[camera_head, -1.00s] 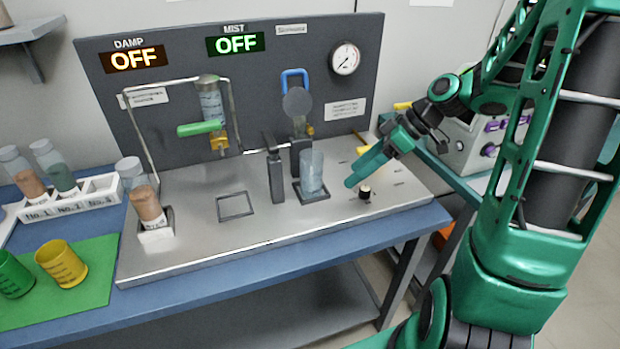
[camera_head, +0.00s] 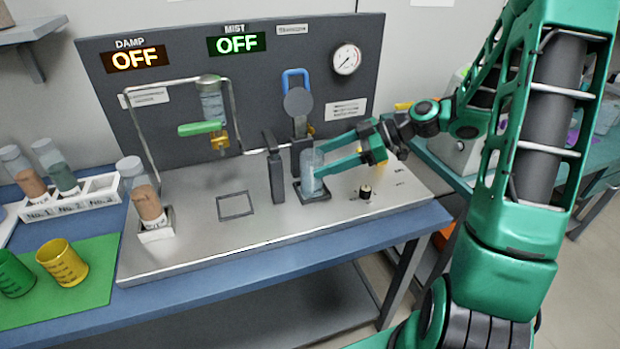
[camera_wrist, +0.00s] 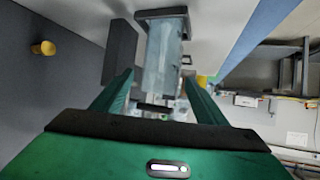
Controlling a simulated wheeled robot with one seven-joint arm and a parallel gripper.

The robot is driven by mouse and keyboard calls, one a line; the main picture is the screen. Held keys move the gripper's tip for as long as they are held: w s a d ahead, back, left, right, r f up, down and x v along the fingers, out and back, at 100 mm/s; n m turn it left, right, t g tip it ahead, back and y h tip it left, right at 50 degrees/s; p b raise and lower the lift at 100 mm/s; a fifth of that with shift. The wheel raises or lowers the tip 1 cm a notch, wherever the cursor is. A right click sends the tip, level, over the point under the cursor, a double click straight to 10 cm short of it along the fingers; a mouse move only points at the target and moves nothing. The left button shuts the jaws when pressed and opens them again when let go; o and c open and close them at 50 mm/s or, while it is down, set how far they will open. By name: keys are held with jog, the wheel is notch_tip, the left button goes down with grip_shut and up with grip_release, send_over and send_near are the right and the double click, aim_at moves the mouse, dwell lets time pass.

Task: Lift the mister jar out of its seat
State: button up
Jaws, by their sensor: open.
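The mister jar (camera_head: 312,172) is a clear, pale blue cylinder standing upright in a dark square seat (camera_head: 311,194) on the metal plate. It also shows between my fingers in the wrist view (camera_wrist: 164,60). My gripper (camera_head: 325,158) is open and comes in from the right, with its fingers on either side of the jar. In the wrist view the gripper (camera_wrist: 160,85) has a finger left and right of the jar; whether either touches it I cannot tell. The far finger is partly hidden behind the jar in the head view.
Dark posts (camera_head: 276,175) stand just left of the jar. A black knob (camera_head: 365,192) sits on the plate to its right. A jar with brown contents (camera_head: 146,204) stands in a holder at left. An empty square outline (camera_head: 236,205) lies between.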

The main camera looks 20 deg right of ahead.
aim_at(312, 163)
jog(key=shift+x, duration=2.3)
jog(key=c, duration=1.3)
jog(key=shift+d+r, duration=0.1)
jog(key=shift+r, duration=0.05)
